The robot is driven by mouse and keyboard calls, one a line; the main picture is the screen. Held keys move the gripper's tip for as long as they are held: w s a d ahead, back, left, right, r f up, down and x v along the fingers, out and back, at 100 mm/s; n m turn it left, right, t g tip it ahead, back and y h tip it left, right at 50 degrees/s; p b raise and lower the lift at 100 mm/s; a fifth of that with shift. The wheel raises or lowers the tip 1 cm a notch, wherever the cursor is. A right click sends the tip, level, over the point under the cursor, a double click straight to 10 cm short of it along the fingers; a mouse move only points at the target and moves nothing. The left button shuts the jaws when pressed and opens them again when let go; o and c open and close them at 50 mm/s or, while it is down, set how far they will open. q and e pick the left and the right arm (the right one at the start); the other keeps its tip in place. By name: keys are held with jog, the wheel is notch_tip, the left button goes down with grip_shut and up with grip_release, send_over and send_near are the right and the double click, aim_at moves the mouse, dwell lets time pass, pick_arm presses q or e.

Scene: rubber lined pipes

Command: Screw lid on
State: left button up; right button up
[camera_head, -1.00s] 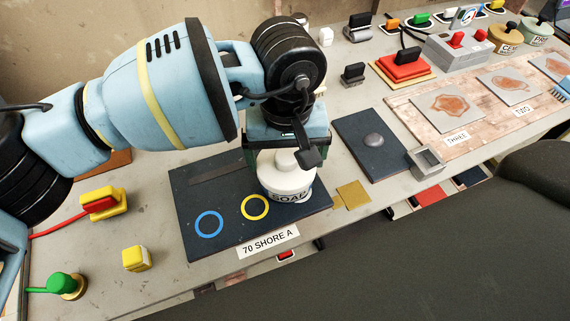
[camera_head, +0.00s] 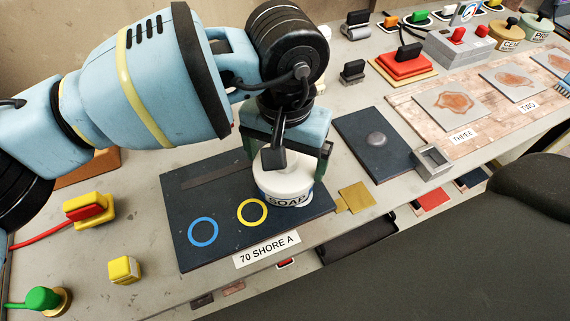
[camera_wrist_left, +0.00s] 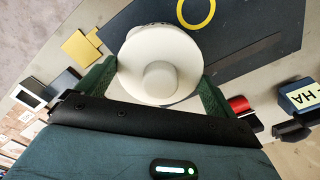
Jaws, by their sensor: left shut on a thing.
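A white jar labelled SOAP (camera_head: 286,191) stands upright on the dark rubber mat (camera_head: 205,205), to the right of the yellow ring. Its round white lid with a central knob (camera_wrist_left: 160,80) fills the middle of the left wrist view. My left gripper (camera_head: 290,165) points down over the jar from above. Its green fingers (camera_wrist_left: 160,85) are shut on the lid, one at each side. My wrist partly hides the lid in the head view. Whether the lid sits flush on the jar is hidden. My right gripper is not in view.
A blue ring (camera_head: 202,232) and a yellow ring (camera_head: 252,212) lie on the mat. The label 70 SHORE A (camera_head: 267,249) is at its front edge. A dark plate (camera_head: 372,143) and a brass square (camera_head: 356,197) lie to the right. Yellow blocks (camera_head: 124,270) stand left.

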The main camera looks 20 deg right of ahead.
pick_arm(q)
jog(key=o, duration=0.7)
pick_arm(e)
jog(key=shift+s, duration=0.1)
pick_arm(q)
jog(key=shift+n, duration=1.3)
jog(key=n+p, duration=0.1)
jog(key=n, duration=0.2)
jog(key=n+p, duration=0.1)
jog(key=n, duration=0.2)
jog(key=shift+r+n, duration=0.1)
jog(key=shift+n, duration=0.3)
jog(key=n, duration=0.2)
jog(key=shift+n, duration=0.3)
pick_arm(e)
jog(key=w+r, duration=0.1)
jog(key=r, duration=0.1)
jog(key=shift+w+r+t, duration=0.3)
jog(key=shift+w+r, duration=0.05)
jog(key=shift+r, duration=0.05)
